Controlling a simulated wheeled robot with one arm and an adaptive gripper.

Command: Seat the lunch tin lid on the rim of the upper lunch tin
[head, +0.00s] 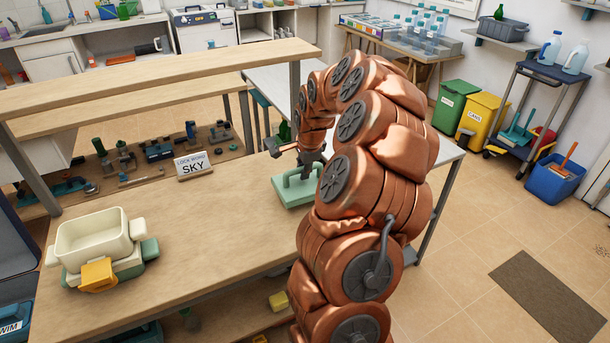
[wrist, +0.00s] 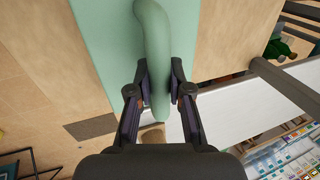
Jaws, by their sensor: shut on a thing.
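The lunch tin lid (head: 292,191) is a pale green slab with a raised bar handle. My gripper (head: 309,163) is shut on this handle, near the right end of the wooden bench. In the wrist view the lid (wrist: 103,40) lies under my gripper (wrist: 159,88), with a finger on each side of the handle. I cannot tell whether the lid touches the bench. The upper lunch tin (head: 94,242) is cream, open-topped and empty, at the bench's left. It sits on a green lower tin (head: 129,264), with a yellow clip (head: 98,275) at the front.
A raised wooden shelf (head: 160,77) on posts runs along the bench's back. A sign reading "LOCK WORD SKY" (head: 192,165) stands behind the bench's middle, near a board of tools (head: 160,150). The bench top (head: 215,225) between tins and lid is clear.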

